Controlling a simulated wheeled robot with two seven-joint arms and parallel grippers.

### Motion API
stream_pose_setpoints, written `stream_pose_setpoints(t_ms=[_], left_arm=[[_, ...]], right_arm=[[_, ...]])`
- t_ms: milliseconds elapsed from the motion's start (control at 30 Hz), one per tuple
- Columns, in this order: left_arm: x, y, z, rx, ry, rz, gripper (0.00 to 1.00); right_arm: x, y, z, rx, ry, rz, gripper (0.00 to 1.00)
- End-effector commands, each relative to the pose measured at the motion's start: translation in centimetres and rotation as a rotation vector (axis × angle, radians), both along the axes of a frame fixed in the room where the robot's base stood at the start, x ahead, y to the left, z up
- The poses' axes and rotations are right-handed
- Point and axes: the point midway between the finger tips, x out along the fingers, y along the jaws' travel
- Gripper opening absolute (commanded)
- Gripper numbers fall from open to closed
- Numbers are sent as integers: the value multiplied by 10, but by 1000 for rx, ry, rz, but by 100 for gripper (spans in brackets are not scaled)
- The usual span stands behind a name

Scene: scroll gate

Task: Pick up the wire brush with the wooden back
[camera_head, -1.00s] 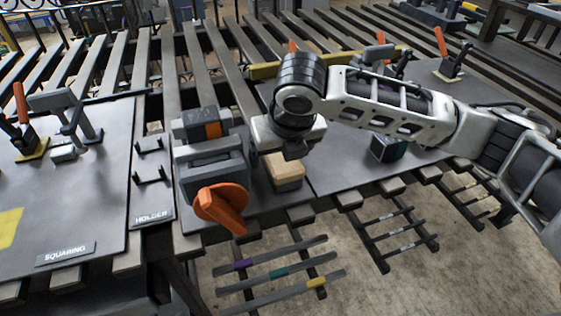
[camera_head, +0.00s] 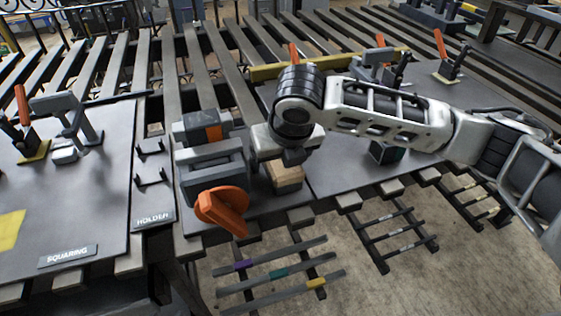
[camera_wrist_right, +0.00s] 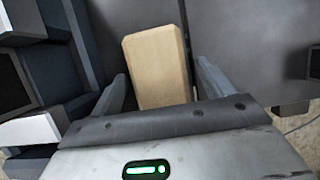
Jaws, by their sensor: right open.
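The wire brush with the wooden back (camera_head: 287,177) lies on the grey table plate, just right of the grey vise with the orange handle. In the right wrist view its tan wooden back (camera_wrist_right: 158,62) fills the space between the two fingers, with a visible gap at its right side. My right gripper (camera_head: 284,160) is above the brush and hides part of it in the head view. In the right wrist view the right gripper (camera_wrist_right: 165,85) is open around the brush. The bristles are hidden. My left gripper is not in view.
The grey vise (camera_head: 212,168) with its orange handle (camera_head: 222,209) stands close at the left of the brush. A dark box (camera_head: 386,153) sits to the right under my arm. Orange-handled clamps (camera_head: 447,60) stand farther back. The plate's front edge is near the brush.

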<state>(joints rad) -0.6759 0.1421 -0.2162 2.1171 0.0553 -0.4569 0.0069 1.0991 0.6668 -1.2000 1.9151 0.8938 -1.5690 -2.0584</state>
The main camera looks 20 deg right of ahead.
Motion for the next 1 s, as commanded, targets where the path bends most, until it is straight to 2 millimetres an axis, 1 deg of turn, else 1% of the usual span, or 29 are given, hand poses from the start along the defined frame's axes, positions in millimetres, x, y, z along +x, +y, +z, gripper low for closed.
stream_pose_setpoints(t_ms=[367,400,467,500,567,600,867,1000], left_arm=[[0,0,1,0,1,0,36],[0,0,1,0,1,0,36],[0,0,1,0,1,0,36],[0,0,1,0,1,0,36],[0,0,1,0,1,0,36],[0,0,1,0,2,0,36],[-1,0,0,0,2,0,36],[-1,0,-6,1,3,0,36]], right_arm=[[0,0,-2,-1,0,0,80],[0,0,-2,-1,0,0,74],[0,0,-1,-1,0,0,58],[0,0,-1,-1,0,0,47],[0,0,-1,-1,0,0,30],[0,0,-1,-1,0,0,27],[0,0,-1,0,-2,0,27],[1,0,0,0,-3,-1,27]])
